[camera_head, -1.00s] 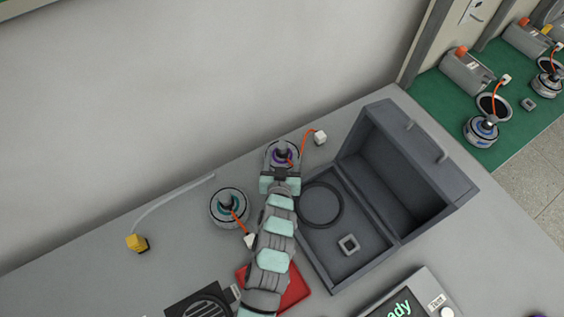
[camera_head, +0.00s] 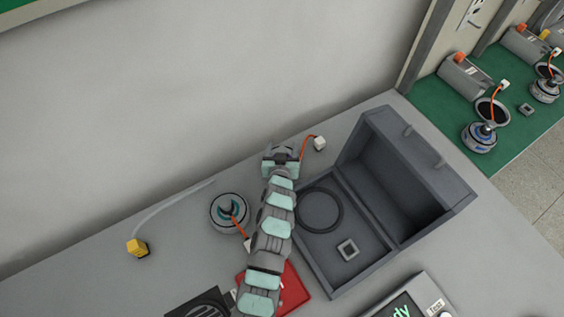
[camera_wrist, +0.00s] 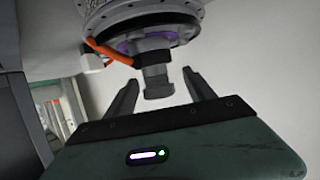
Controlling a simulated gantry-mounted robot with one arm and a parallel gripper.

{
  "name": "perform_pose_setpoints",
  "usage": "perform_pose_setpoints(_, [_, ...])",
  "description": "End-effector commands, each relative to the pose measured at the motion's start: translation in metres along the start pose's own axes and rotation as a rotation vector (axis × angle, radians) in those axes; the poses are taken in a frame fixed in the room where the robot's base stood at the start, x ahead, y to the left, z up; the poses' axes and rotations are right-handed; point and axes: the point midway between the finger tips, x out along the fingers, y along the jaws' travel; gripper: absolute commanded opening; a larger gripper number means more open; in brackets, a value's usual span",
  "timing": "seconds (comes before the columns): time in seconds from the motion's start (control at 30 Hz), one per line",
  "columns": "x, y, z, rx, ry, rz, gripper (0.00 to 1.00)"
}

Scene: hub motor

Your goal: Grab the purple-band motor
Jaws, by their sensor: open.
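The purple-band motor (camera_wrist: 160,35) shows in the wrist view as a grey round hub with a purple ring, an orange cable and a grey shaft (camera_wrist: 156,82). My gripper (camera_wrist: 157,82) is open, with one finger on each side of the shaft; I cannot tell whether they touch it. In the head view my gripper (camera_head: 281,150) covers the motor, and only its orange cable and white connector (camera_head: 319,143) show beside it.
A teal-band motor (camera_head: 229,212) stands left of my arm. An open grey case (camera_head: 330,270) with a raised lid is to the right. A yellow-tipped cable (camera_head: 137,246) lies at left. A red mat (camera_head: 294,288) is partly under my arm. The wall is close behind.

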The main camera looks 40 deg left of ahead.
Motion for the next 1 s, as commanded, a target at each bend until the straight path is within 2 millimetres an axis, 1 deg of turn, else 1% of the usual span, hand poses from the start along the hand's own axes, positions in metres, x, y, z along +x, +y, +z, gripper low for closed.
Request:
perform_pose_setpoints(0.03, [0.0060,0.0003,-0.0028,-0.001,0.003,0.000,0.63])
perform_pose_setpoints(0.1, [0.0105,0.0002,-0.0006,0.000,0.000,0.000,0.63])
perform_pose_setpoints(0.37, [0.0119,0.0004,0.0003,0.000,0.000,0.001,0.62])
perform_pose_setpoints(1.0, [0.0117,0.0005,-0.0003,0.000,0.001,0.001,0.10])
